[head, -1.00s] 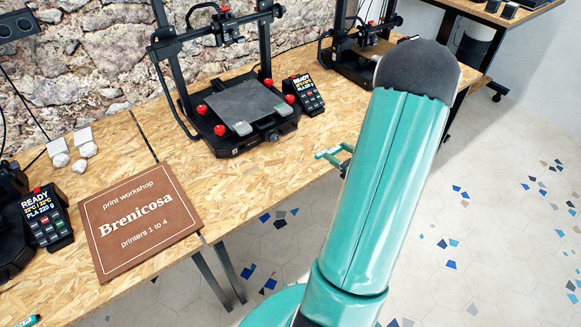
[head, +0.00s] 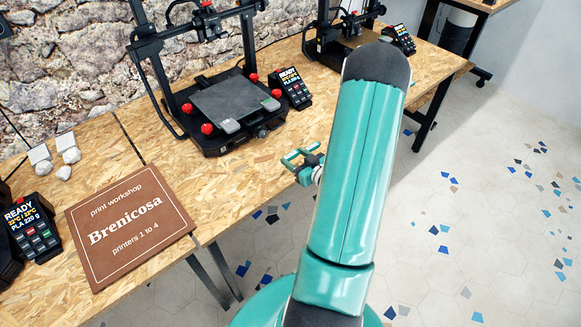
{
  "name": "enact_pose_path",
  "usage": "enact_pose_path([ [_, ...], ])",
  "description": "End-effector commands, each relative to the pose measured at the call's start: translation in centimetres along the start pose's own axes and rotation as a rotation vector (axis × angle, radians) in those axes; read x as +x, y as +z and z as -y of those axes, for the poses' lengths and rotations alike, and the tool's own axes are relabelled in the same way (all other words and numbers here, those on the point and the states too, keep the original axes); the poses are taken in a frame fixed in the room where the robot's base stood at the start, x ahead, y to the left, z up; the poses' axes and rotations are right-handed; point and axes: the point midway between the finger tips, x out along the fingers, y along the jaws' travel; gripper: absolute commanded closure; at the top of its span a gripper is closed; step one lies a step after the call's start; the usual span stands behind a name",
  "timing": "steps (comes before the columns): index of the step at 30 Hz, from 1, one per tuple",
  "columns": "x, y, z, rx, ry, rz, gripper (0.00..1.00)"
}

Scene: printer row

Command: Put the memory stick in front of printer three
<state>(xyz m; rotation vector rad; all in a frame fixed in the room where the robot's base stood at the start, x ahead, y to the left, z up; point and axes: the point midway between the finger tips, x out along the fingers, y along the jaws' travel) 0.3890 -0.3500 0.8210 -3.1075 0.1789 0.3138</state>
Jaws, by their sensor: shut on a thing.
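My gripper (head: 301,157) shows small, just left of my teal arm, over or just past the front edge of the bench, right of and below the middle printer. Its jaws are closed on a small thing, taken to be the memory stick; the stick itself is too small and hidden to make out. The middle printer (head: 229,98) has a grey plate and red knobs. A second printer (head: 340,42) stands farther right, partly behind my arm. Another is cut off at the left edge. No printer number is readable.
A brown sign (head: 130,226) lies on the chipboard bench (head: 88,148). Control boxes (head: 293,88) reading READY stand beside printers. White cards and pale stones (head: 66,155) lie at the back left. Bare bench shows between the sign and middle printer. Open tiled floor lies right.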

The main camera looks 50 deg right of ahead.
Motion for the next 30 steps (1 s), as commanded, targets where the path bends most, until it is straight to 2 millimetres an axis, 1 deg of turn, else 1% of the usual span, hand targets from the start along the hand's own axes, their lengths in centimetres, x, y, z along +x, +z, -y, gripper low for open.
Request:
enact_pose_path([
  [1, 0.6, 0.5, 0.3, 0.001, -0.002, 0.000, 0.66],
  [7, 1.9, 1.7, 1.1, 0.001, -0.002, 0.000, 0.66],
  [13, 2.4, 4.2, 1.0, 0.001, 0.000, 0.001, 0.66],
  [15, 2.5, 4.5, 0.9, -0.001, 0.001, -0.001, 0.66],
  [22, 2.5, 4.5, 0.9, -0.002, 0.001, -0.001, 0.66],
  [26, 2.5, 4.9, 0.9, -0.001, 0.000, -0.001, 0.66],
  [27, 2.5, 4.9, 0.9, -0.001, 0.000, -0.001, 0.41],
  [30, 2.5, 4.8, 0.9, -0.002, 0.000, -0.001, 0.23],
])
